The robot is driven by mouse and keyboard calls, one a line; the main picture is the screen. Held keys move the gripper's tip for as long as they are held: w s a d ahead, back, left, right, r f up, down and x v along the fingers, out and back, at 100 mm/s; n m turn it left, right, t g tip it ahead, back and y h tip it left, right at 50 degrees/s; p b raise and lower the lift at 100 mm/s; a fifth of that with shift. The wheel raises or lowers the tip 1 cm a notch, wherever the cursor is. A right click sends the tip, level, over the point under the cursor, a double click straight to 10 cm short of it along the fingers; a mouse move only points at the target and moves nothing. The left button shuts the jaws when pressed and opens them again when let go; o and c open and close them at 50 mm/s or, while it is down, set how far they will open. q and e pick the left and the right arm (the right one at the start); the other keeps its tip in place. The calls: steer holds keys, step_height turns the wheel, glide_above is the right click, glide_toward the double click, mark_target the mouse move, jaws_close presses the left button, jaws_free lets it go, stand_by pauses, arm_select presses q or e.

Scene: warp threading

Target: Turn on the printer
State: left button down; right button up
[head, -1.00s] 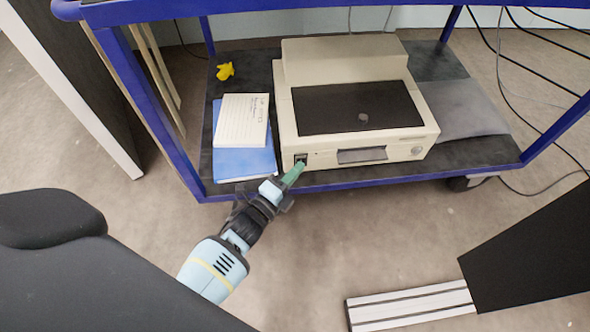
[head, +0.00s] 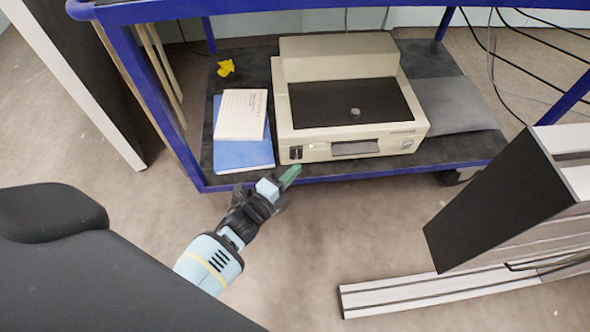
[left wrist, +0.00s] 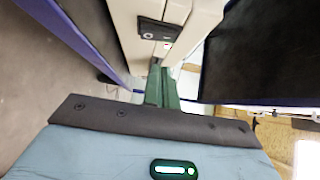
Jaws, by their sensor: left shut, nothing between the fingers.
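The printer (head: 345,62) is a beige box with a dark top panel on the lower shelf of a blue-framed cart. The switch also shows in the left wrist view (left wrist: 158,30). My left gripper (head: 290,174) has green fingers, shut and empty. Their tips are just in front of and below the switch, apart from it in the head view. In the left wrist view the fingers (left wrist: 162,88) point toward the printer's front. My right gripper is not in view.
A blue book (head: 243,155) with a white notepad (head: 241,115) lies left of the printer. A yellow object (head: 225,68) is behind them. A grey flat sheet (head: 455,104) lies right. The cart's blue shelf edge (head: 400,172) runs below the printer. Cables hang at upper right.

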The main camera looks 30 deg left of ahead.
arm_select(q)
steer(key=s+a+r+p, duration=0.1)
steer(key=s+p, duration=0.2)
steer(key=s, duration=0.7)
steer(key=shift+a, duration=0.35)
